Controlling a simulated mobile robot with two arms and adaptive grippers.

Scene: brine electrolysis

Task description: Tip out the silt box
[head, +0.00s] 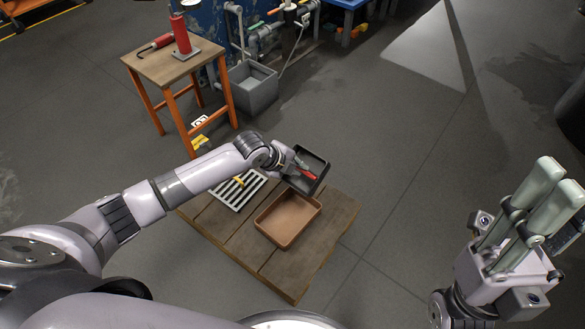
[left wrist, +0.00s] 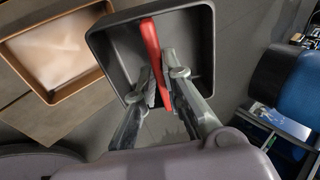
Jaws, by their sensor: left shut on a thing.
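The silt box looks like a dark grey open box (head: 318,162) with a red handle. It also shows in the left wrist view (left wrist: 200,50), where the inside that I can see looks bare. My left gripper (head: 298,170) is shut on the red handle (left wrist: 151,45) and holds the box tilted above the wooden platform, behind a brown tray (head: 268,237). In the left wrist view the tray (left wrist: 22,83) lies left of the box, with a pale patch inside it. My right gripper (head: 548,198) is at the right, its fingers close together, with nothing seen between them.
The wooden platform (head: 325,235) also bears a slatted grate (head: 232,196) with a yellow part on it. Behind stands a wooden table (head: 160,66) with orange legs and a red cylinder (head: 181,36). A grey tub (head: 253,90) sits under pipes. The floor right of the platform is clear.

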